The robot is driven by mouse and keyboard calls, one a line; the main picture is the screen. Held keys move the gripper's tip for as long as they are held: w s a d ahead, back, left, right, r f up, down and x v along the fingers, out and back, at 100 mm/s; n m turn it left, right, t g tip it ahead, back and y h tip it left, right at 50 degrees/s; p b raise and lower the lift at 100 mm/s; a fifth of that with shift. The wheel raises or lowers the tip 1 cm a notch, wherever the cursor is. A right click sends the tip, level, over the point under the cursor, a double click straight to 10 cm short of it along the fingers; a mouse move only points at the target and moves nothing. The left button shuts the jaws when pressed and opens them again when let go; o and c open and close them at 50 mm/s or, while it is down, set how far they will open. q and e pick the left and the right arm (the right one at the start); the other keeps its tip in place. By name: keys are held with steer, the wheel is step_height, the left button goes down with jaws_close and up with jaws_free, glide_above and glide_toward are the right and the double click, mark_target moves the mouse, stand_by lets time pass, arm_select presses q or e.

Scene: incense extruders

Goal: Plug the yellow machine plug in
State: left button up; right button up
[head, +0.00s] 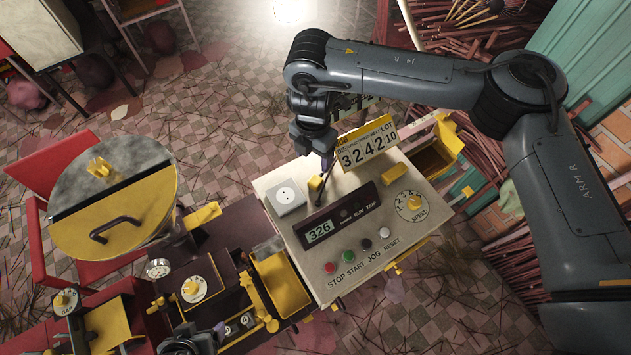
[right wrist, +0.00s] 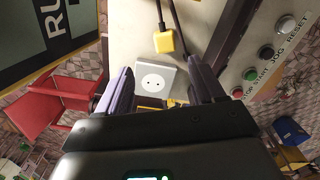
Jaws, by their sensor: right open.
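The yellow plug (head: 316,184) is on the pale top of the machine, with its dark cord trailing beside it. The white socket (head: 287,198) with two holes is just left of the plug and empty. My right gripper (head: 318,158) is above and behind the plug. In the right wrist view its fingers (right wrist: 160,68) are spread with nothing between them touching. There the plug (right wrist: 165,42) lies beyond the fingertips and the socket (right wrist: 152,82) shows between the fingers. A dark grey part at the bottom edge looks like my left gripper (head: 190,342); its jaws are unclear.
The control panel (head: 340,223) with a display, buttons and a speed dial (head: 411,206) is in front of the plug. A number sign (head: 368,146) stands behind it, close to my right gripper. A yellow bin (head: 437,152) is at right. A round hopper (head: 118,205) stands at left.

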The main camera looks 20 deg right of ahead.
glide_above(316, 180)
steer(key=shift+w+a+f, duration=0.1)
steer(key=shift+w+f, duration=0.1)
steer(key=shift+f, duration=1.2)
steer(key=shift+w+a+f, duration=0.1)
steer(key=shift+w+f, duration=0.1)
steer(key=shift+f, duration=1.2)
steer(key=shift+s+d+f+p, duration=0.1)
steer(key=shift+f+p, duration=0.15)
steer(key=shift+p, duration=0.05)
steer(key=f, duration=0.1)
steer(key=f+p, duration=0.1)
steer(key=f, duration=0.2)
steer(key=shift+s, duration=0.35)
steer(key=shift+f, duration=0.4)
steer(key=shift+c, duration=0.5)
steer(key=shift+c, duration=1.1)
steer(key=c, duration=0.8)
